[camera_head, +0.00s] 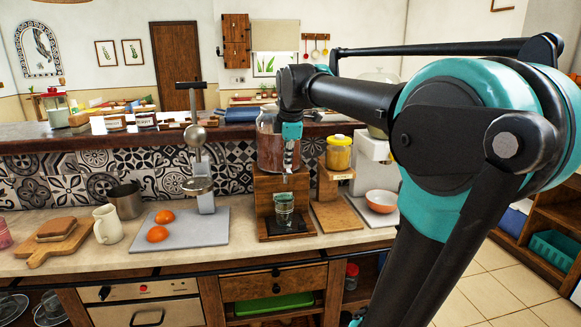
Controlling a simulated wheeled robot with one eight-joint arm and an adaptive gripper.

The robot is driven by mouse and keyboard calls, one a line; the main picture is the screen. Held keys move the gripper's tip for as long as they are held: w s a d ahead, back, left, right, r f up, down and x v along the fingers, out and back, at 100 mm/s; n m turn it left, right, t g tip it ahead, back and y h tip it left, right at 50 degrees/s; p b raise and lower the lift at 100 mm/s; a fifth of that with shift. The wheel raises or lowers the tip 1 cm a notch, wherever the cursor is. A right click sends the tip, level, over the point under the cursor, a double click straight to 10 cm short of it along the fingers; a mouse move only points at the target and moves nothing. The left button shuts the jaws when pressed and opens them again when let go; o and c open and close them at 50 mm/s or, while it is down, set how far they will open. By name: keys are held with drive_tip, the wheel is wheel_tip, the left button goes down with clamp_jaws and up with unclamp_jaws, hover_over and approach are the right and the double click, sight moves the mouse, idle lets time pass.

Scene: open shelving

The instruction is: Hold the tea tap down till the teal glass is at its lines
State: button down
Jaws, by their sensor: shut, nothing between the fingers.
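The tea dispenser (268,145) is a glass jar of reddish-brown liquid on a wooden stand (263,186). The glass (284,206), with a greenish tint, stands upright on a dark drip tray at the stand's foot. The lines on it and its liquid level are too small to make out. My gripper (288,171) is shut and empty, pointing down in front of the jar's lower part, above the glass. The tap is hidden behind my fingers, and I cannot tell whether they touch it.
To the right stand a yellow-filled jar (339,155) on a wooden stand and a white machine with an orange bowl (381,201). To the left are a citrus press (200,180), oranges (157,234), a cream jug (107,224) and a metal pot (126,200). The front counter strip is clear.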

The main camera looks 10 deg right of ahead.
wheel_tip(320, 180, up, 12)
drive_tip(key=shift+s, duration=0.45)
idle(0.9)
